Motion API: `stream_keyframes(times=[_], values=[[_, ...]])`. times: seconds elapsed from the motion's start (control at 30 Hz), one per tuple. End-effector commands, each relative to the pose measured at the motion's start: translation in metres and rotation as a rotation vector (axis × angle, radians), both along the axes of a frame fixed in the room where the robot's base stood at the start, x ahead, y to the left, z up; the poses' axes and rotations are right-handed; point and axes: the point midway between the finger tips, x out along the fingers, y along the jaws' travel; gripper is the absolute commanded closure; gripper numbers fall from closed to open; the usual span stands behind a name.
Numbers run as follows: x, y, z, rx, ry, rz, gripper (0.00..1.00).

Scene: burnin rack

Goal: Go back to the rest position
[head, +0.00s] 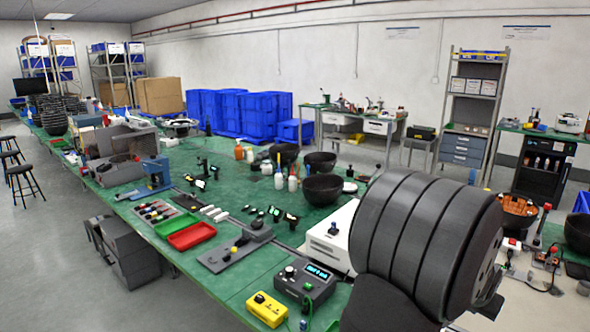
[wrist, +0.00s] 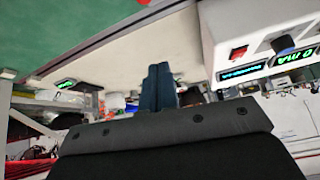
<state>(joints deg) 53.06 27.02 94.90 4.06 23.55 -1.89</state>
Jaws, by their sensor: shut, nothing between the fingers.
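My gripper (wrist: 158,88) shows in the wrist view as two dark blue-grey fingers pressed together, shut and empty. It is seen against a pale surface, and it touches nothing that I can make out. The wrist view looks tilted, with a white instrument with lit green displays (wrist: 255,55) to the right of the fingers. In the head view a large dark ribbed part of my own arm fills the right foreground, and my gripper cannot be made out there.
The green bench (head: 225,285) holds a yellow box (head: 267,309), a dark instrument with a display (head: 312,282), a red tray (head: 191,236), a white box (head: 330,235) and black bowls (head: 322,190). Blue crates (head: 240,112) stand behind. Floor at left has stools (head: 22,178).

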Motion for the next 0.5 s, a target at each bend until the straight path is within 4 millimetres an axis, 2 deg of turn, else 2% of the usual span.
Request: stream_keyframes(times=[0.4, 0.5], values=[[0.028, -0.031, -0.045, 0.002, 0.002, 0.0, 1.0], [0.017, -0.016, -0.05, 0.002, 0.002, 0.0, 1.0]])
